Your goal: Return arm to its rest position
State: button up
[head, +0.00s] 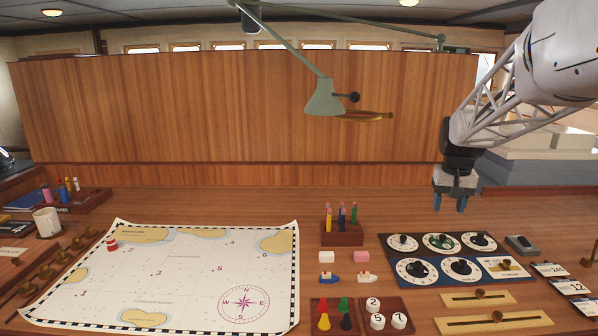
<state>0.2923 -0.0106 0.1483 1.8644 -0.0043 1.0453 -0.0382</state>
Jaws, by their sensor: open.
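My gripper (450,203) hangs at the right of the head view, at the end of my white lattice arm. It points down, and its two blue fingertips are apart with nothing between them. It is above the back right of the wooden table (400,200), behind the panel of dials (441,243). The gap between the fingertips and the table is hard to judge from this view.
A chart (190,270) with a red-and-white piece (112,244) covers the left. A pen block (342,233), two small boats and trays of pawns and numbered pieces stand mid-table. A green lamp (325,97) hangs above. Sliders (478,298) lie front right.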

jog(key=s+a+n+t, duration=0.1)
jog(key=s+a, duration=0.6)
jog(key=s, duration=0.3)
jog(key=s+a, duration=0.6)
jog(key=s, duration=0.4)
jog(key=s+a+f, duration=0.3)
jog(key=s, duration=0.5)
jog(key=s+a+f+n, duration=0.1)
jog(key=s+a+f, duration=0.1)
jog(key=s, duration=0.7)
jog(key=shift+a+f+n+t, duration=0.3)
jog(key=shift+a+f, duration=0.1)
jog(key=shift+a, duration=0.45)
